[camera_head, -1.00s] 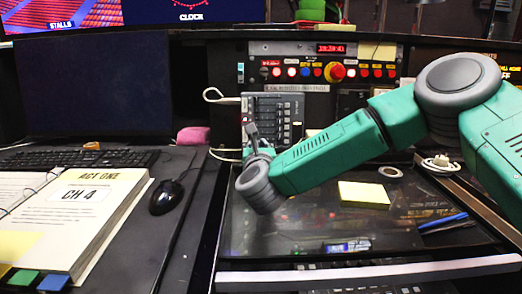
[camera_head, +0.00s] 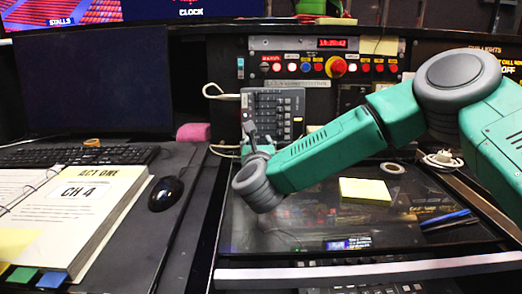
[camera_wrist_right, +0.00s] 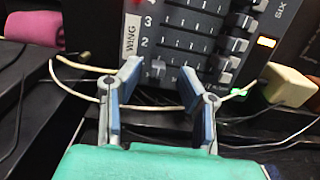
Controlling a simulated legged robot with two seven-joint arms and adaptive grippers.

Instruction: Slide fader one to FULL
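The fader wing (camera_head: 288,99) is a dark grey panel with several sliders, propped at the back of the desk. In the right wrist view the wing (camera_wrist_right: 196,20) fills the top, with rows numbered 1 to 4 beside a WING label. Fader one's row (camera_wrist_right: 172,72) lies lowest, between my fingertips; its cap is small and hard to make out. My right gripper (camera_head: 249,127) is at the wing's left lower edge in the head view. In the wrist view the right gripper (camera_wrist_right: 162,80) is open, with nothing clearly held. My left gripper is out of view.
White cables (camera_wrist_right: 75,85) run behind my fingers. A red button (camera_head: 335,67) and a row of small buttons stand above the wing. A yellow note pad (camera_head: 365,191) and pens (camera_head: 446,219) lie on the dark glass desk. A binder (camera_head: 70,215) and mouse (camera_head: 166,193) are at left.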

